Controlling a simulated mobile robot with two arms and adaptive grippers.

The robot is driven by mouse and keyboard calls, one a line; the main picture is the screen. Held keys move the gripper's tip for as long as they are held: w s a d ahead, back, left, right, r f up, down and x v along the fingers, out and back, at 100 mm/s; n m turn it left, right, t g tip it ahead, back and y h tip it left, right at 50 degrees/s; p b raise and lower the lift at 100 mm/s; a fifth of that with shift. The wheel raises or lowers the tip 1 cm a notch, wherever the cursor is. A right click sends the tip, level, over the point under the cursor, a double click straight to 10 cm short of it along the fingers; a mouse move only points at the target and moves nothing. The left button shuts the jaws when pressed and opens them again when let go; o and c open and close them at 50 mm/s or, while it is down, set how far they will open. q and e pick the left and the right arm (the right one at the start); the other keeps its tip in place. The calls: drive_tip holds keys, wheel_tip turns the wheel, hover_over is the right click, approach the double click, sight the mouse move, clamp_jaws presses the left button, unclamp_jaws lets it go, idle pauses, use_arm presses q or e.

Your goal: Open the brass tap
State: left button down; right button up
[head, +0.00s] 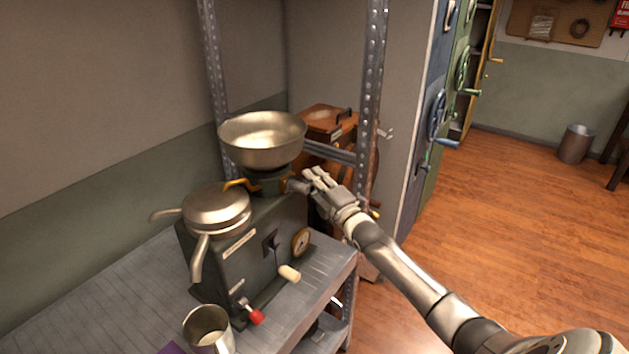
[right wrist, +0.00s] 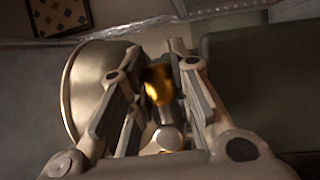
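The brass tap (head: 240,184) sits under the wide metal bowl (head: 262,138), at the neck on top of the dark machine (head: 255,245). My right gripper (head: 308,182) is at the right side of that neck, just below the bowl's rim. In the right wrist view, its fingers (right wrist: 155,95) are spread, with a brass part (right wrist: 158,84) showing in the gap between them. I cannot tell whether either finger touches it. The bowl (right wrist: 85,88) is left of the fingers there. My left gripper is not in view.
The machine stands on a grey metal shelf (head: 95,290) with a perforated upright (head: 372,95) close by my right arm. It has spouted pans (head: 217,208), a red-knobbed lever (head: 256,317) and a crank. A metal cup (head: 207,328) stands in front. A wooden box (head: 325,120) is behind.

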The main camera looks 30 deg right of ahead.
clamp_jaws()
drive_tip(key=m+p, duration=0.1)
drive_tip(key=m+g+p, duration=0.1)
drive_tip(key=m+p, duration=0.1)
drive_tip(key=shift+a+f, duration=0.1)
drive_tip(key=shift+f, duration=0.3)
drive_tip(key=shift+s+a+f+m+g+y+p, duration=0.2)
drive_tip(key=shift+a+f+m+g+p, duration=0.35)
drive_tip(key=shift+m, duration=0.9)
drive_tip(key=shift+s+a+f+m+g+y+p, duration=0.2)
drive_tip(key=shift+f+m+g+p, duration=0.6)
drive_tip(key=shift+m, duration=0.7)
drive_tip(key=shift+s+a+f+m+g+y+p, duration=0.2)
drive_tip(key=shift+a+f+m+g+p, duration=0.45)
drive_tip(key=shift+m, duration=0.8)
drive_tip(key=shift+d, duration=0.1)
